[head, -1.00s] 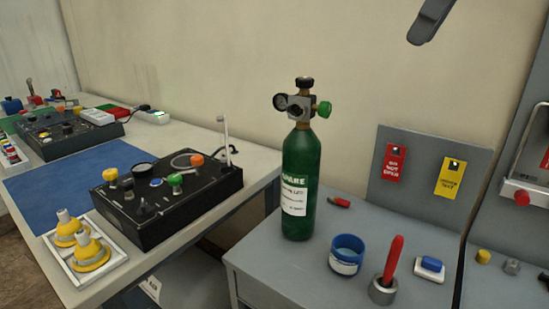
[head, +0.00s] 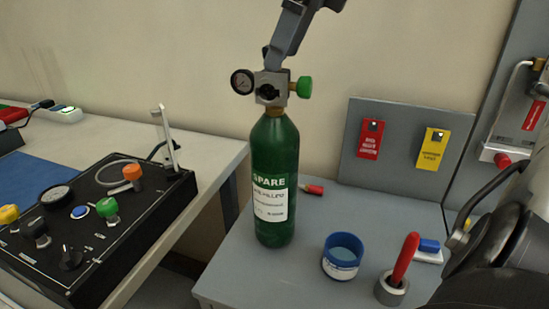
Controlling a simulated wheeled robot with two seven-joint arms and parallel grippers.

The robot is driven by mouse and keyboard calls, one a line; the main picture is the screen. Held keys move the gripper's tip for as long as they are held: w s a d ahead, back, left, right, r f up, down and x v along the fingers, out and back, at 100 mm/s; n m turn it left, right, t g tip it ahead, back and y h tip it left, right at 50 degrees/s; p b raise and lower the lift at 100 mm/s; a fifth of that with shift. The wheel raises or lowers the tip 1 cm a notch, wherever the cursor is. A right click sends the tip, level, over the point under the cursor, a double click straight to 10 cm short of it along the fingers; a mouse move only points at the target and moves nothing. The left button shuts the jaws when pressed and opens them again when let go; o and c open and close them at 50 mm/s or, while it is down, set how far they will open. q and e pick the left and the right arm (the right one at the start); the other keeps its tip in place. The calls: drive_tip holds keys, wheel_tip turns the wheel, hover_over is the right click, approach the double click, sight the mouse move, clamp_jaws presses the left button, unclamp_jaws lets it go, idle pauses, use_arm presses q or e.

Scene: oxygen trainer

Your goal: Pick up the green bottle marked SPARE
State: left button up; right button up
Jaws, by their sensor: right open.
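The green bottle marked SPARE (head: 274,160) stands upright on the grey cabinet top, its white label facing me. Its metal valve block carries a round gauge on the left and a green knob on the right. My right gripper (head: 276,58) is open and comes down from the top edge, its dark finger overlapping the top of the valve. The black top knob is hidden behind it. I cannot tell whether the finger touches the valve. My left gripper is not in view.
On the grey cabinet top (head: 235,282) stand a blue cup (head: 342,262), a red-handled tool in a holder (head: 402,262) and a small red item (head: 312,189). A panel with red and yellow tags (head: 400,170) stands behind. A black control box (head: 95,225) sits on the left table.

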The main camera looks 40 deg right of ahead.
sight(272, 76)
drive_tip(key=x, duration=0.5)
drive_tip(key=shift+s+a+f, duration=0.1)
drive_tip(key=shift+a+f, duration=0.2)
drive_tip(key=shift+f, duration=0.05)
drive_tip(key=shift+c, duration=0.3)
clamp_jaws()
drive_tip(key=shift+r, duration=0.3)
